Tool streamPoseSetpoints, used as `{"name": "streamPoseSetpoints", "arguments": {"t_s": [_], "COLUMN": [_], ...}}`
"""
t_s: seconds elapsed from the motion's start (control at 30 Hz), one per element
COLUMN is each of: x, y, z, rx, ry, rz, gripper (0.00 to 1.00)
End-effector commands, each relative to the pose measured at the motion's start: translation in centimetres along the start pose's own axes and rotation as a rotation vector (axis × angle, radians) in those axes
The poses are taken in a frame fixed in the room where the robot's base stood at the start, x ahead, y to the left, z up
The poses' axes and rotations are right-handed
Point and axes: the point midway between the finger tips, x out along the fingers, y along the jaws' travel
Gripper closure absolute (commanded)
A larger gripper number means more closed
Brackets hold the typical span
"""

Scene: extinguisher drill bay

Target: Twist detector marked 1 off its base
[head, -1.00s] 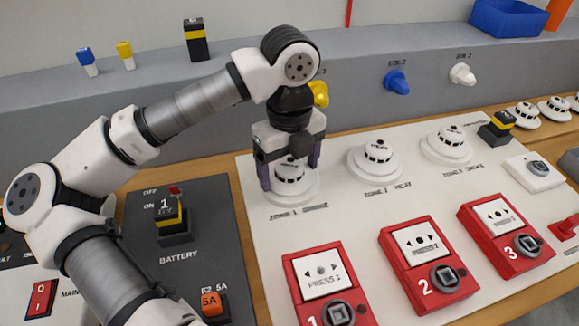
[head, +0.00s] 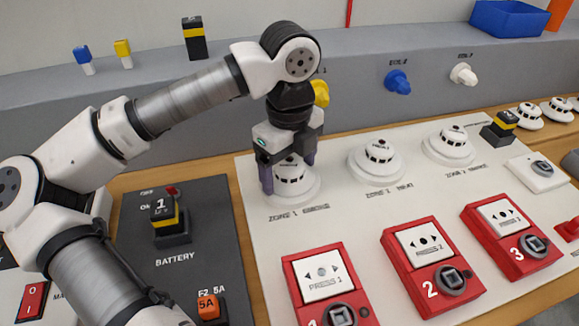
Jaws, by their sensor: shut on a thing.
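The zone 1 detector (head: 289,176) is a white dome with dark slots, seated on its round white base (head: 300,197) at the left of the white panel. My gripper (head: 288,174) points down over it, with one dark finger on each side, shut on the detector. The gripper body hides the detector's top, so its mark cannot be read. The detector looks level on the base; I cannot tell whether it has turned loose.
Two more detectors, zone 2 (head: 377,157) and zone 3 (head: 451,143), sit to the right. Red call points (head: 326,283) line the front. The battery panel (head: 205,258) with a black-and-yellow plug (head: 167,215) lies left. A yellow knob (head: 320,92) is close behind my wrist.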

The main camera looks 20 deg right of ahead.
Motion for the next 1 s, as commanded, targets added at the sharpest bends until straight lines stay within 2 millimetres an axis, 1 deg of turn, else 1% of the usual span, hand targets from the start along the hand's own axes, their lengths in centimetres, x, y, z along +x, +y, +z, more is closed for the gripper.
{"name": "streamPoseSetpoints", "arguments": {"t_s": [0.37,0.8,1.0], "x": [0.02,0.05,-0.04], "y": [0.01,0.0,0.0], "z": [0.02,0.0,-0.01], "rx": [-0.016,-0.161,-0.173], "ry": [-0.001,-0.002,0.0], "rz": [0.0,0.0,0.0], "gripper": [0.42,0.42,0.42]}}
